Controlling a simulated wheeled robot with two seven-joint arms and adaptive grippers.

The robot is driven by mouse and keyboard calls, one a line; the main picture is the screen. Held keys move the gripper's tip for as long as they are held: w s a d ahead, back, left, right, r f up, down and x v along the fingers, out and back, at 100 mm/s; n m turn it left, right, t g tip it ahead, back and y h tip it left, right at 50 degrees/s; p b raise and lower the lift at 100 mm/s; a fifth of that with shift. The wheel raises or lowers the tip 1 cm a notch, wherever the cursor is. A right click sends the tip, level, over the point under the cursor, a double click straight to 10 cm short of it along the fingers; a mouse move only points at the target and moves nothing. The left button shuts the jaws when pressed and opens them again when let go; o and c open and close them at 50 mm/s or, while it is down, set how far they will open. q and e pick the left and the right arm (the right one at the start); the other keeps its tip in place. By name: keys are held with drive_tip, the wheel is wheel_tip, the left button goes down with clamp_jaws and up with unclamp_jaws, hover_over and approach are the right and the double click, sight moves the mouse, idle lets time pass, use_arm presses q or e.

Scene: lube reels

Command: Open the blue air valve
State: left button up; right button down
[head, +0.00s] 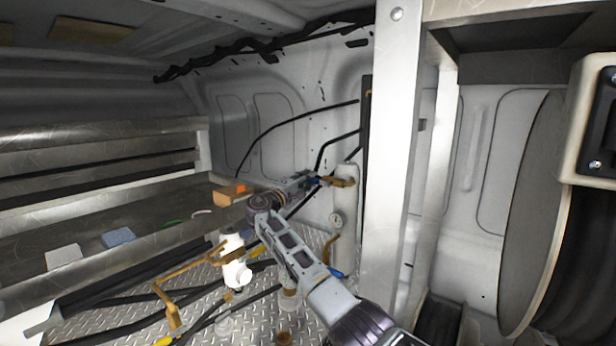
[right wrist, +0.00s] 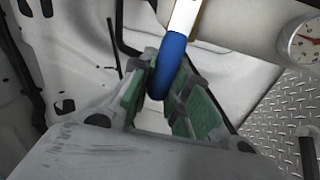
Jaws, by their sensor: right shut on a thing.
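The blue air valve handle (right wrist: 170,66) is a rounded blue lever on a pale shaft in the right wrist view. It sits between the green-padded fingers of my right gripper (right wrist: 168,88), which is shut on it. In the head view my right gripper (head: 306,183) reaches to a brass fitting (head: 342,181) near the top of a pale upright cylinder (head: 345,205). Only a little of the blue handle shows there, as the fingers cover much of it. How far the valve is turned cannot be told. My left gripper is not in view.
A round gauge (head: 337,219) is on the cylinder, and it shows in the right wrist view (right wrist: 303,42). A metal post (head: 392,150) stands right of it, with a large reel (head: 530,200) beyond. Hoses and brass pipes lie on the tread-plate floor. A shelf (head: 120,200) runs left.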

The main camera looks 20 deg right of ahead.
drive_tip(key=shift+f+n, duration=0.3)
drive_tip(key=shift+n, duration=0.2)
drive_tip(key=shift+f, duration=0.1)
drive_tip(key=c, duration=1.3)
unclamp_jaws()
drive_tip(key=shift+a, duration=0.1)
drive_tip(key=shift+c, duration=0.2)
drive_tip(key=shift+s+a, duration=0.1)
drive_tip(key=v, duration=1.1)
drive_tip(key=shift+a, duration=0.3)
drive_tip(key=shift+s+f, duration=0.15)
